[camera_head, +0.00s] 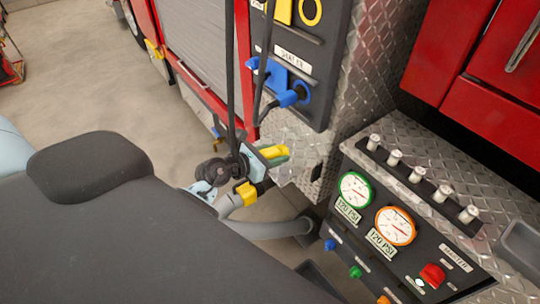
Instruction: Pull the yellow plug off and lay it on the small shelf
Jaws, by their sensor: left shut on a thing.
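The yellow plug (273,152) is at the lower centre of the head view, off the panel and low beside the diamond-plate wall. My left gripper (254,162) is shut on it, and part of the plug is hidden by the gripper. A black cable hangs down to the gripper. A second yellow piece (246,193) shows just below; I cannot tell whether it belongs to the plug. The small shelf (298,163) seems to be the diamond-plate ledge just right of the plug. I cannot tell whether the plug touches it. My right gripper is out of view.
The dark socket panel (322,62) above has a yellow socket (280,11) and a blue plug (290,97) with its own cable. A gauge panel (400,262) with knobs fills the lower right. A grey curved pipe (275,230) runs below the gripper. Open floor lies left.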

